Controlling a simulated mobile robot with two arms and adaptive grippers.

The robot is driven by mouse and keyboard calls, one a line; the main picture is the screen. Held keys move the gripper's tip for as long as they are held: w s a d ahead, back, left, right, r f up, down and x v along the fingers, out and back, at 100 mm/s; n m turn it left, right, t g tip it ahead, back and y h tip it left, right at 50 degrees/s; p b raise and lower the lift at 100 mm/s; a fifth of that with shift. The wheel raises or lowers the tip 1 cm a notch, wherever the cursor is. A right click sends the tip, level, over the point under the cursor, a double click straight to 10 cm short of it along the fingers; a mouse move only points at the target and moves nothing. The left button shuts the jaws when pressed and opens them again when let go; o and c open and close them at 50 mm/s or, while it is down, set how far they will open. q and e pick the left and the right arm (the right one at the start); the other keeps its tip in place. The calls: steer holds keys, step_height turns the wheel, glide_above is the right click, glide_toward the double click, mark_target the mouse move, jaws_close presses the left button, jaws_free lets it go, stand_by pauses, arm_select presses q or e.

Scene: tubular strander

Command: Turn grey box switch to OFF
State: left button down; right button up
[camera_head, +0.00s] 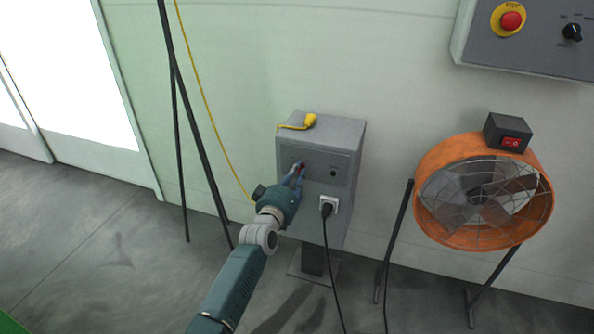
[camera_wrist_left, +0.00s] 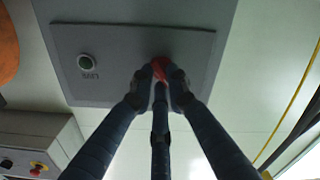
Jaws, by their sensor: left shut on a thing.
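The grey box (camera_head: 348,142) stands on a post against the wall, in the middle of the head view. My left gripper (camera_head: 299,170) reaches to the left part of this panel. In the left wrist view, the gripper (camera_wrist_left: 160,82) has its fingertips shut on a red switch knob (camera_wrist_left: 160,66), which they partly cover. The same panel (camera_wrist_left: 118,44) shows there with the round button (camera_wrist_left: 85,62). The knob's position marks are hidden. My right gripper is not in view.
A yellow plug (camera_head: 310,120) with its cable lies on top of the box. A black plug (camera_head: 327,209) sits in the front socket below the panel. An orange fan (camera_head: 430,170) and a wall control panel (camera_head: 535,50) are at the right. Thin dark poles (camera_head: 190,110) stand at the left.

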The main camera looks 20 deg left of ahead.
arm_select(q)
steer(key=shift+n, duration=1)
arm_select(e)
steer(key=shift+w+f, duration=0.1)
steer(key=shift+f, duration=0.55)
arm_select(q)
steer(key=c, duration=1.7)
jaws_free()
steer(key=s, duration=1.2)
steer(key=shift+a, duration=0.25)
